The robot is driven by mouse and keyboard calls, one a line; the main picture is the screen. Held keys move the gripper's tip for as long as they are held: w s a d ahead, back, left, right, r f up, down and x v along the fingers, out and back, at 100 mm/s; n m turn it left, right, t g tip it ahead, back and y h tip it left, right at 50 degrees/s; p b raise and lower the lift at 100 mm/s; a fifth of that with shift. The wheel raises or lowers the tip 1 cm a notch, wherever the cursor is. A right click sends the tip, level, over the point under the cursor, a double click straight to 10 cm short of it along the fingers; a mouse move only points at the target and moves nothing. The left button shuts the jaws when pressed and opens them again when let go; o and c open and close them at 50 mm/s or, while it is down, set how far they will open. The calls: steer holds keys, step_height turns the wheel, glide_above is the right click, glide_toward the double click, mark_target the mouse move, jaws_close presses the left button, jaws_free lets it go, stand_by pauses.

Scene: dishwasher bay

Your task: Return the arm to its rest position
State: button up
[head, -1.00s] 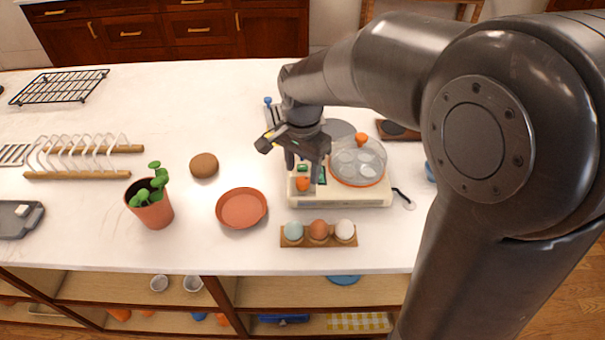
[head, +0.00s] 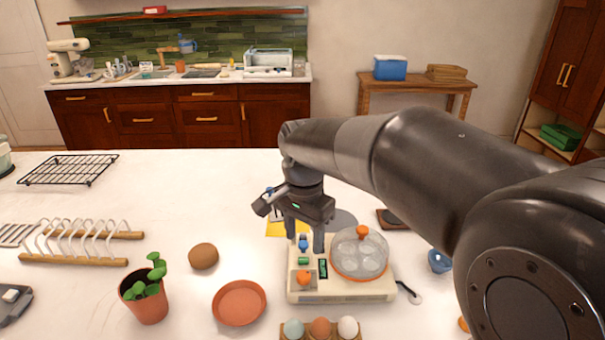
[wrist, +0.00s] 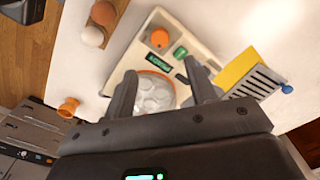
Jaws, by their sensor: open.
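My gripper (head: 304,238) is open and empty. In the head view it hangs above the back left part of a cream egg cooker (head: 330,291) with a clear domed lid, an orange knob and coloured buttons. In the wrist view, my two fingers (wrist: 165,92) reach over the cooker (wrist: 190,40), with its lid (wrist: 155,92) partly hidden between and below them. My arm extends from the right side of the head view to the gripper.
An egg holder (head: 320,334) with three eggs stands in front of the cooker. A blue cup (head: 439,262) is right.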

steer(key=s+d+r+n+t, duration=0.1)
steer(key=s+d+n+t, duration=0.4)
steer(key=s+d, duration=0.9)
steer(key=s+n, duration=0.2)
steer(key=shift+s+d+r+t, duration=0.2)
steer(key=shift+s+d+t, duration=0.05)
steer(key=shift+s+t, duration=0.05)
stand_by(2.4)
